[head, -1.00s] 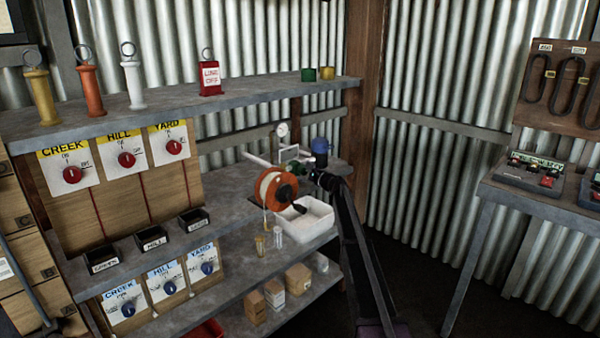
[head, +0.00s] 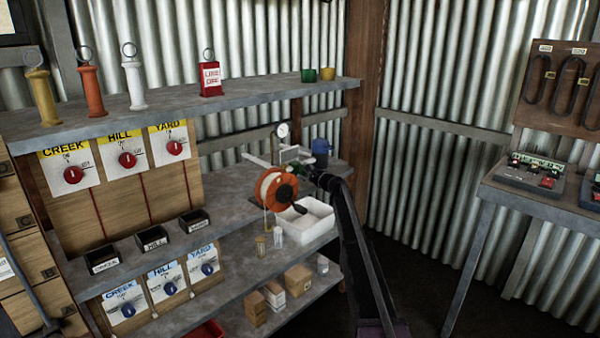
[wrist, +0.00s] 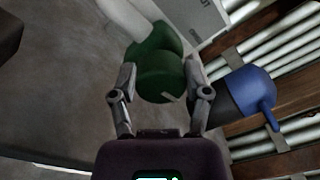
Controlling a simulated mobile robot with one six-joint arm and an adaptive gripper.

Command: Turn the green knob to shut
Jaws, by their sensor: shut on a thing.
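The green knob (wrist: 160,78) is in the middle of the wrist view, on the end of a green body joined to a pale pipe (wrist: 125,18). My gripper (wrist: 162,84) has one finger on each side of the knob and is shut on it. A short pale mark shows on the knob's lower right rim. In the head view my gripper (head: 308,167) is at the pipework above the middle shelf, behind the orange reel (head: 285,193). The knob is mostly hidden there by my arm and the reel.
A white tub (head: 306,226) is below. A gauge (head: 283,130) rises behind. The upper shelf (head: 240,98) runs overhead.

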